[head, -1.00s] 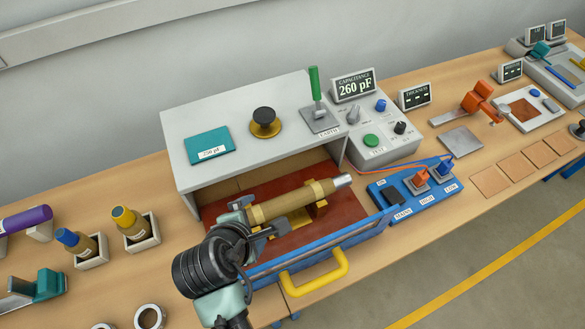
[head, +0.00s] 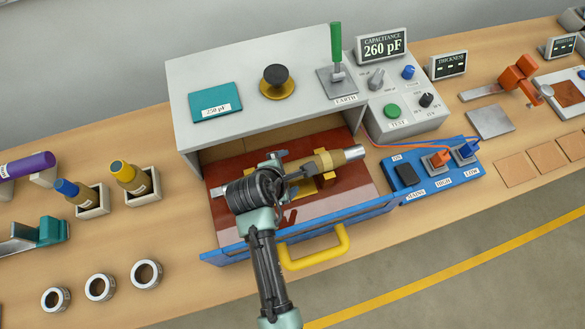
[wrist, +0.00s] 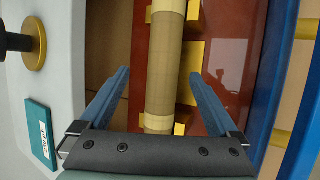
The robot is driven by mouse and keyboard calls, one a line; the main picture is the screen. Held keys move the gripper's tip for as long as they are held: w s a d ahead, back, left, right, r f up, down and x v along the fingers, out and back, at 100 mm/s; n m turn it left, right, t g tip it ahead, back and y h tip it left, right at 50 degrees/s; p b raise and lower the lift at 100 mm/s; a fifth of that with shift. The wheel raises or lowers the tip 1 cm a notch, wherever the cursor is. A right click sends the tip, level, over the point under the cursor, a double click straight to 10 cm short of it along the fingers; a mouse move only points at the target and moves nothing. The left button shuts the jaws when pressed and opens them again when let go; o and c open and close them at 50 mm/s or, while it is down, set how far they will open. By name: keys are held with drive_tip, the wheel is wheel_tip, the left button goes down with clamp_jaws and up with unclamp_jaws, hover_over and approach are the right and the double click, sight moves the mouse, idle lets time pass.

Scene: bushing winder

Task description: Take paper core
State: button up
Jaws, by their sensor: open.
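The paper core (head: 337,157), a tan cylinder with a silver end, lies across yellow supports over the dark red floor of the open blue-fronted tray. In the head view, my gripper (head: 287,170) is over its middle and left part and hides much of it. In the wrist view, my gripper (wrist: 160,74) is open, with one blue-grey finger on each side of the core (wrist: 163,65). Gaps show between the fingers and the core. I cannot tell how far above it the fingertips are.
A grey housing (head: 240,138) overhangs the back of the tray. The tray's blue front (head: 370,214) has a yellow handle (head: 318,256). A blue switch panel (head: 430,178) stands to the right. Three white rings (head: 100,287) lie on the bench at left.

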sight(293, 171)
drive_tip(key=shift+f, duration=0.3)
drive_tip(key=shift+p+x, duration=0.4)
drive_tip(key=shift+x, duration=1.85)
drive_tip(key=shift+s+d+f, duration=0.1)
drive_tip(key=shift+d, duration=0.1)
clamp_jaws()
